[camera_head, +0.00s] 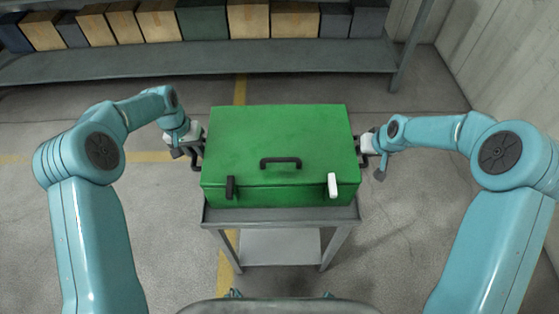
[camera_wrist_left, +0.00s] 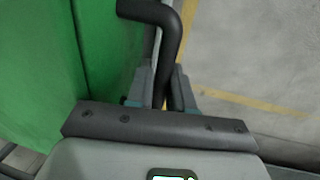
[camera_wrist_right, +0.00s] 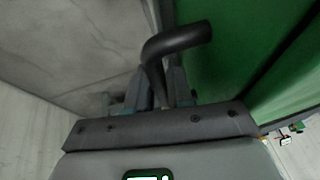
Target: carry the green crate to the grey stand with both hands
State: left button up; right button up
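The green crate (camera_head: 280,140) sits on a grey stand (camera_head: 285,213) with legs and a lower shelf. Its lid is down, with a black handle on top and one black and one white latch in front. My left gripper (camera_head: 194,150) is at the crate's left side. The left wrist view shows a black side handle (camera_wrist_left: 165,45) between its fingers (camera_wrist_left: 164,90), which look closed on it. My right gripper (camera_head: 368,150) is at the right side. The right wrist view shows the other side handle (camera_wrist_right: 175,42) between its fingers (camera_wrist_right: 157,90), which look closed on it.
A long grey shelf (camera_head: 200,62) at the back carries several cardboard, dark and green boxes. A pale wall (camera_head: 500,50) stands at the right. Grey floor with yellow lines lies open around the stand.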

pick_arm(q)
jog(key=o, duration=0.4)
pick_arm(e)
jog(key=o, duration=0.4)
pick_arm(q)
jog(key=shift+s+r, duration=0.1)
pick_arm(e)
jog(key=shift+s+r, duration=0.1)
pick_arm(q)
jog(key=shift+r, duration=0.1)
pick_arm(e)
jog(key=shift+r, duration=0.2)
pick_arm(q)
notch_tip(320, 180, up, 12)
jog(key=a, duration=0.2)
pick_arm(e)
jog(key=v, duration=1.1)
jog(key=shift+s+d+r, duration=0.1)
jog(key=shift+s+r, duration=0.05)
jog(key=shift+r, duration=0.05)
pick_arm(q)
jog(key=shift+a+f, duration=0.1)
jog(key=shift+f, duration=0.1)
